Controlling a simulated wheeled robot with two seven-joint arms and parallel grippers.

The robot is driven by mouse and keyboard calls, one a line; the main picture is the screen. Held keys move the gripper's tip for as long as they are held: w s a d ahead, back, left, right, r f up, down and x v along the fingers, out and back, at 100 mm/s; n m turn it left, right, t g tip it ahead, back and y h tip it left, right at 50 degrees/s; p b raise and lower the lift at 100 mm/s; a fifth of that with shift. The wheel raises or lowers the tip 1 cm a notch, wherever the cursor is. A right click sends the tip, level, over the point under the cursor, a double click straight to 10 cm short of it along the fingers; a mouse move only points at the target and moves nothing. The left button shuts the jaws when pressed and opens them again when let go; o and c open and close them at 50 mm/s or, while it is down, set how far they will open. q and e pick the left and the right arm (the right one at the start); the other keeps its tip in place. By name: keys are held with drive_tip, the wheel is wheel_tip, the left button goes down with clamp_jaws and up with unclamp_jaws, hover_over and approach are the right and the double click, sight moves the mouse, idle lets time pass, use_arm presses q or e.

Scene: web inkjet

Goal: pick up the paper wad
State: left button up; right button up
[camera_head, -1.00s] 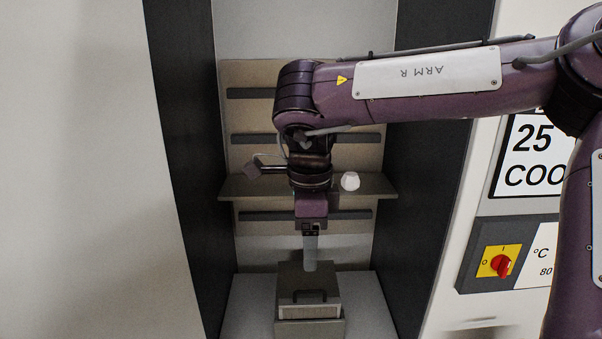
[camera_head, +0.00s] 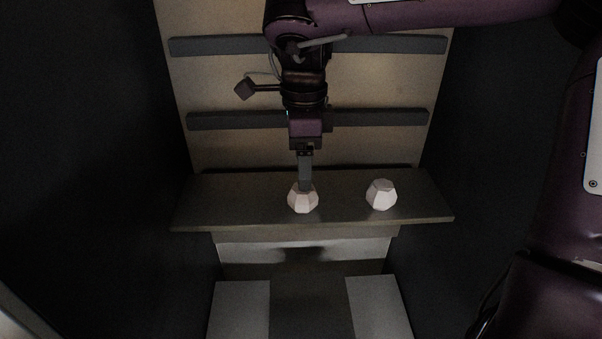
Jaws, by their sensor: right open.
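Two pale, faceted paper wads rest on a shelf (camera_head: 235,205) in the recess. One paper wad (camera_head: 303,202) is near the shelf's middle, and the other paper wad (camera_head: 381,195) is to its right. My right gripper (camera_head: 304,186) points down over the middle wad. Its visible finger reaches the top of that wad and overlaps it in the picture; I cannot tell if they touch. The jaws are open, though seen edge-on. My left gripper is not in view.
Dark side walls (camera_head: 95,150) close in the recess left and right. Grey horizontal bars (camera_head: 310,118) cross the back panel. Below the shelf is a pale floor with a dark box-like shape (camera_head: 310,305). The shelf's left part is bare.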

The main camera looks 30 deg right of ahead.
sight(300, 202)
drive_tip(key=shift+f, duration=0.3)
drive_tip(key=shift+s+f, duration=0.1)
drive_tip(key=shift+f, duration=0.3)
drive_tip(key=shift+s+f, duration=0.1)
drive_tip(key=shift+f, duration=0.3)
drive_tip(key=shift+s+a+f+p, duration=0.1)
drive_tip(key=shift+f+p, duration=0.2)
drive_tip(key=shift+p, duration=0.25)
drive_tip(key=f, duration=0.1)
drive_tip(key=f+p, duration=0.1)
drive_tip(key=f, duration=0.1)
drive_tip(key=f+p, duration=0.1)
drive_tip(key=shift+w+d+f, duration=0.15)
drive_tip(key=shift+w+d, duration=0.05)
drive_tip(key=shift+w, duration=0.2)
drive_tip(key=shift+f, duration=0.25)
drive_tip(key=shift+s+a, duration=0.1)
drive_tip(key=c, duration=1)
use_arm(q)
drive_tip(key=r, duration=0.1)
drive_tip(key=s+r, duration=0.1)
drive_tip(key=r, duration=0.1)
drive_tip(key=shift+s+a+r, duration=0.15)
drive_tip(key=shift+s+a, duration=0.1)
use_arm(e)
drive_tip(key=shift+c, duration=0.3)
